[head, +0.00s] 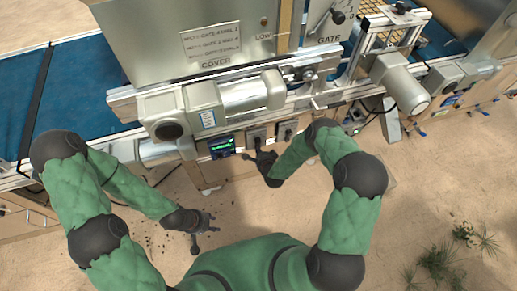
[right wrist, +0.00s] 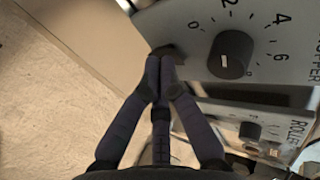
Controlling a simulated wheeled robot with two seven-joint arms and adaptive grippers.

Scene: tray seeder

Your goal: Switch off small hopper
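A grey control panel (right wrist: 292,40) fills the upper right of the right wrist view. Its cut-off label ends in "OPPER", and it has a black dial (right wrist: 231,53) with numbers around it. The dial's exact setting is hard to read. A small dark knob or switch (right wrist: 168,49) sits at the panel's left edge. My right gripper (right wrist: 160,62) has its fingers drawn together, with the tips at or just in front of that dark part; contact is unclear. In the head view, my right gripper (head: 259,153) is at the small control boxes. My left gripper (head: 203,232) is empty, with fingers spread.
A second panel (right wrist: 277,124), labelled "ROLLE", lies below the first one. In the head view, a lit display (head: 222,146) is left of the right gripper. The machine's motor (head: 250,92) and cover (head: 195,40) stand behind. Sandy floor lies in front.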

